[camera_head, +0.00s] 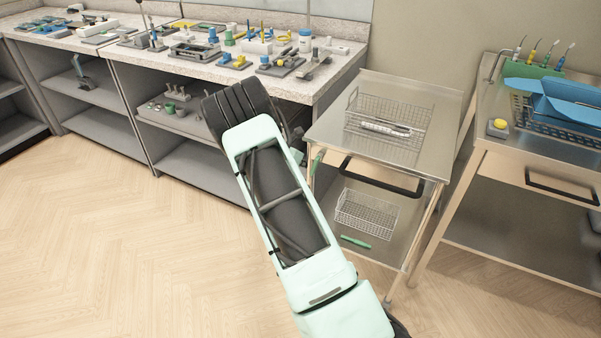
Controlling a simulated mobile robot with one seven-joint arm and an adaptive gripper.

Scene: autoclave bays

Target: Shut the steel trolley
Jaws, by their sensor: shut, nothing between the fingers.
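The steel trolley (440,105) stands right of centre, with a flat top and a lower shelf. Its drawer front (347,165) with a dark bar handle (385,181) lies just under the top's front edge. I cannot tell from this angle whether the drawer is flush or slightly out. My pale green arm reaches up across the middle, left of the trolley, and bends at a dark joint. The far part of my arm is mostly hidden behind it, close to the trolley's left front corner. My gripper's fingers are not visible.
Wire baskets stand on the trolley's top (365,113) and lower shelf (367,212). A green tool (356,242) lies on that shelf. A second steel trolley (490,135) with a blue tray (560,100) stands at right. A cluttered counter (340,62) runs behind. The left floor is clear.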

